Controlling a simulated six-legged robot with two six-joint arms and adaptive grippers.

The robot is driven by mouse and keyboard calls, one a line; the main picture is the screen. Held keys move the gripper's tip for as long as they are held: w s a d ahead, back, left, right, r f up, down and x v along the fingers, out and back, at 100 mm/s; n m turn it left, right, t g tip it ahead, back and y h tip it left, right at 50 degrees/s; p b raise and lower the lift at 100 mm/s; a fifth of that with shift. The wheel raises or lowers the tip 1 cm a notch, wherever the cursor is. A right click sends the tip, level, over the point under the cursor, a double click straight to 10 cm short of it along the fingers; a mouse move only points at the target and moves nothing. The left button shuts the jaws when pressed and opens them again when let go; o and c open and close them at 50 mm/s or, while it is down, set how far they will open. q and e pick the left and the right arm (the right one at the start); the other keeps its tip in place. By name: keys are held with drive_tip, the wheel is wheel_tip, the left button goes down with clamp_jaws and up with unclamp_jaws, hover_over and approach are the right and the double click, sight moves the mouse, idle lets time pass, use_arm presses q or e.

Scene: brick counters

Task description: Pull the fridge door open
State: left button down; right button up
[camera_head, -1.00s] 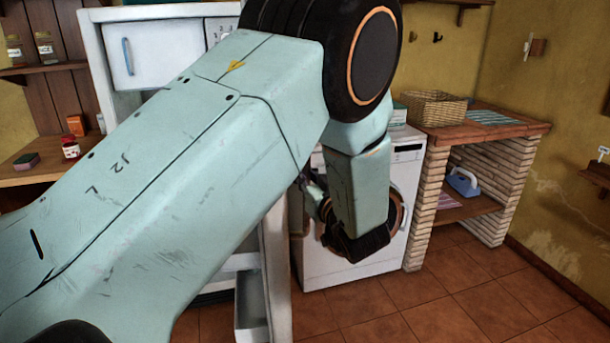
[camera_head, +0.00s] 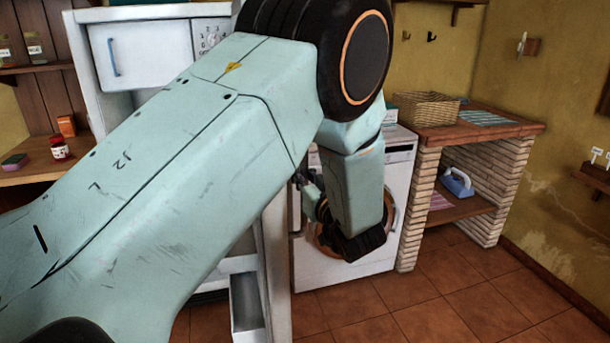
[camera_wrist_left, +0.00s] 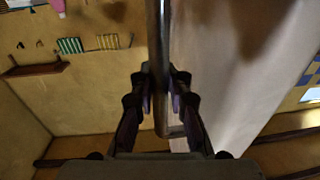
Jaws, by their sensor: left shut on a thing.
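The white fridge (camera_head: 80,70) stands at the left in the head view, its inside partly showing behind my left arm. A freezer flap with a blue handle and a dial are at its top. The fridge door (camera_head: 278,275) is swung open and seen near its edge, with a door shelf (camera_head: 245,305) on its inner side. In the left wrist view the door (camera_wrist_left: 225,70) is a pale panel, and its metal handle bar (camera_wrist_left: 159,40) runs between my left gripper's fingers (camera_wrist_left: 161,98). My left gripper is shut on this bar. In the head view my arm hides most of the door.
A white washing machine (camera_head: 335,270) stands just beyond the door. To its right is a brick counter (camera_head: 470,130) with a basket (camera_head: 430,109) on top and a blue iron (camera_head: 458,183) below. The tiled floor at the lower right is clear.

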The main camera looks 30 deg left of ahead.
idle(0.3)
use_arm(q)
drive_tip(key=c, duration=1.8)
unclamp_jaws()
drive_tip(key=o, duration=0.5)
drive_tip(key=shift+s+d+r, duration=0.1)
drive_tip(key=shift+d+r, duration=0.05)
drive_tip(key=shift+d, duration=0.05)
drive_tip(key=shift+a, duration=0.1)
